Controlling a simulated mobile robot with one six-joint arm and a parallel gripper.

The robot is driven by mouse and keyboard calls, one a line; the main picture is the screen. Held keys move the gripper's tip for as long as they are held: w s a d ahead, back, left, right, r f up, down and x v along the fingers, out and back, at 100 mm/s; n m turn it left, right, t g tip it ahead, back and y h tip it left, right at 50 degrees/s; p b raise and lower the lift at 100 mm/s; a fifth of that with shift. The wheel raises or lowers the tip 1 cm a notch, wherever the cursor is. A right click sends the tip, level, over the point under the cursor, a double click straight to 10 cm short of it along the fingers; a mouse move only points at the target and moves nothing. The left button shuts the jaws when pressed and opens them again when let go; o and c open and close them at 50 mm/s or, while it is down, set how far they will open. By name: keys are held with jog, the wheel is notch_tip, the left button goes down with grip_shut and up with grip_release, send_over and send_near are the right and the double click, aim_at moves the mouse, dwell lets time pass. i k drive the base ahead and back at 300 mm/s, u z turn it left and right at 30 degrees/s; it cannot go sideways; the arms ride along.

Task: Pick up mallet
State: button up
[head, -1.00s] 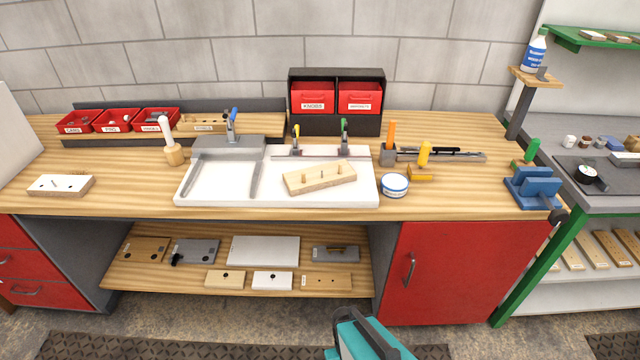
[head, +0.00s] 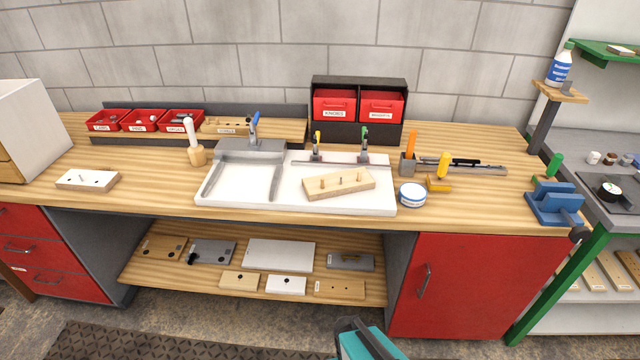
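The mallet (head: 195,148) stands upright on the wooden workbench (head: 150,205), left of the white tray-like fixture. It has a pale wooden head at the bottom and a white handle pointing up, tilted slightly left. Nothing touches it from above. My gripper's fingers do not show. Only a teal and dark grey part, probably of my arm, shows at the bottom edge, well in front of the bench and far from the mallet.
Right of the mallet is a white fixture (head: 291,208) with clamps and a pegged board (head: 338,184). Red bins (head: 183,122) stand behind it. A white drilled block (head: 88,181) lies to its left, with bare bench between. A round tin (head: 412,194) sits farther right.

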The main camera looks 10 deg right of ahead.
aim_at(197, 154)
jog(key=i, duration=0.9)
jog(key=z, duration=0.05)
